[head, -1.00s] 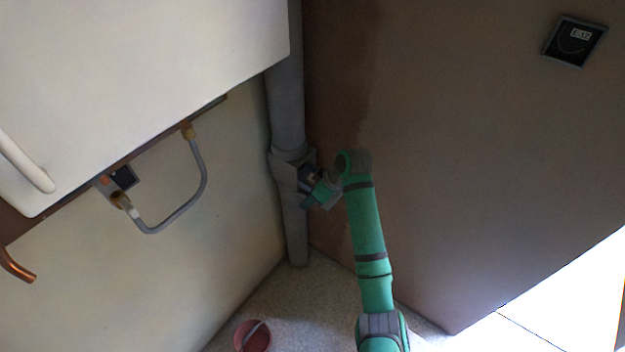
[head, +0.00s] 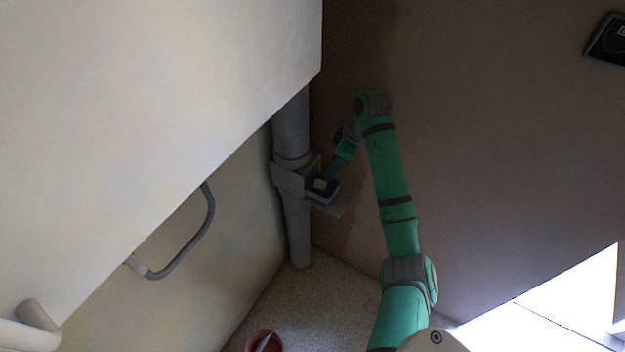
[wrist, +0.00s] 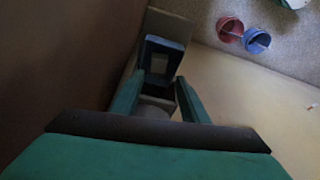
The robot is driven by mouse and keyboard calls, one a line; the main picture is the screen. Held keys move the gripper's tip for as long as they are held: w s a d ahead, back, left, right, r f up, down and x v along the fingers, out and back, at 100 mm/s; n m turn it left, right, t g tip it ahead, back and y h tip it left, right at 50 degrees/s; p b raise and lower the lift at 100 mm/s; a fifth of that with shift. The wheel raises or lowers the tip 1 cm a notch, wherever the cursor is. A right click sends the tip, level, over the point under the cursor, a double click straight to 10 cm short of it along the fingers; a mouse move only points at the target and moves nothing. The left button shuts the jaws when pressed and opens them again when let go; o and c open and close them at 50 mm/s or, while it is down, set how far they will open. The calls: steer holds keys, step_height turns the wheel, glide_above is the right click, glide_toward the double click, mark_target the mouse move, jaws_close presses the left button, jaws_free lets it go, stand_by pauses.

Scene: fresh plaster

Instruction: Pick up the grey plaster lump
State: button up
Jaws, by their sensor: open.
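A small pale grey lump (head: 320,184) shows in the blue open box (head: 325,198) by the grey pipe in the head view. I take it to be the plaster lump. In the wrist view the blue box (wrist: 165,44) is beyond my fingertips, with a pale patch (wrist: 159,65) inside that may be the lump. My gripper (head: 332,174) is close to the box in the head view. In the wrist view my gripper (wrist: 158,80) has its two fingers apart. A grey rounded surface shows between them; I cannot tell what it is.
The grey pipe (head: 291,130) stands in the corner, with a grey bracket (head: 287,178) beside the box. A white cabinet (head: 150,90) juts out at the left. A brown wall (head: 480,150) is close on the right. Red (wrist: 230,29) and blue (wrist: 256,40) buckets stand on the floor.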

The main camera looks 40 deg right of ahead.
glide_above(321, 184)
steer(key=s+d, duration=0.1)
steer(key=f, duration=0.5)
steer(key=shift+s+f, duration=0.15)
steer(key=shift+s, duration=0.05)
steer(key=shift+x, duration=2.55)
steer(key=shift+a, duration=0.15)
steer(key=c, duration=0.8)
steer(key=shift+s, duration=0.15)
steer(key=shift+c, duration=0.3)
